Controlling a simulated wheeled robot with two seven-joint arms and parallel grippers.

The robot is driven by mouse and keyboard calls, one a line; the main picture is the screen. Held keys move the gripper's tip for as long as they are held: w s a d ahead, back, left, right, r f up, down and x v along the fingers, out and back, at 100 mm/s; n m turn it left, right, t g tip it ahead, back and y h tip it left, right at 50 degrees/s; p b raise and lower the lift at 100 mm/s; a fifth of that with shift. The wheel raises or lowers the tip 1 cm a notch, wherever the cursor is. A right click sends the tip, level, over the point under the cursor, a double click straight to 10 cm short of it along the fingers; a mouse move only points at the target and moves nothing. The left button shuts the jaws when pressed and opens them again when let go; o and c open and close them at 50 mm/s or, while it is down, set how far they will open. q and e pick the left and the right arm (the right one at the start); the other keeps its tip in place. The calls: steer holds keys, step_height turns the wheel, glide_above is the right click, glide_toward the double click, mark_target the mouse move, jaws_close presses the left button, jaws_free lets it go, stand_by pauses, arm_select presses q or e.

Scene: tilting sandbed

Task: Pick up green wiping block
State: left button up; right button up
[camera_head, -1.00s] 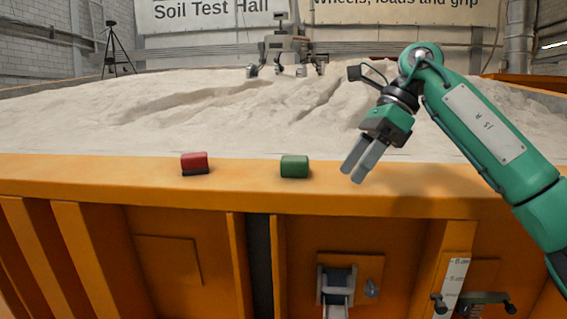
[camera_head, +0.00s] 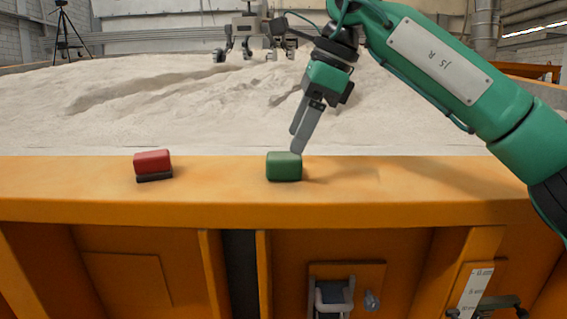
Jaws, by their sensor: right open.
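The green wiping block (camera_head: 284,168) sits on the orange front ledge (camera_head: 420,185) of the sandbed, near the middle of the view. My right gripper (camera_head: 298,142) comes in from the upper right and points down. Its grey fingertips are just above and behind the block's right top edge in the picture; I cannot tell if they touch it. The fingers are apart, seen almost edge-on, with nothing between them. My left gripper is not in view.
A red block with a dark base (camera_head: 153,165) sits on the ledge to the left. Pale sand (camera_head: 150,100) fills the bed behind. A small rover (camera_head: 250,35) stands on the sand at the back. A latch (camera_head: 333,295) is on the front wall. The ledge between the blocks is clear.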

mark_target(287, 154)
steer(key=shift+w+a+f, duration=0.1)
steer(key=shift+a+f, duration=0.05)
steer(key=shift+f, duration=0.15)
steer(key=shift+a+f+p, duration=0.3)
steer(key=shift+f+p, duration=0.25)
steer(key=p+x, duration=0.1)
steer(key=x, duration=0.2)
steer(key=shift+w+f, duration=0.2)
steer(key=shift+f, duration=0.1)
steer(key=shift+a+f, duration=0.1)
steer(key=shift+f, duration=0.1)
steer(key=shift+s, duration=0.1)
steer(key=shift+c, duration=0.8)
steer(key=c, duration=0.9)
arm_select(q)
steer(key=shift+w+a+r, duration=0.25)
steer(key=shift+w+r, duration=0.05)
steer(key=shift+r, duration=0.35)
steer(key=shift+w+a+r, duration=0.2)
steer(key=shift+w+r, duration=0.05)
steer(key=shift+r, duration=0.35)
arm_select(e)
steer(key=shift+r, duration=0.2)
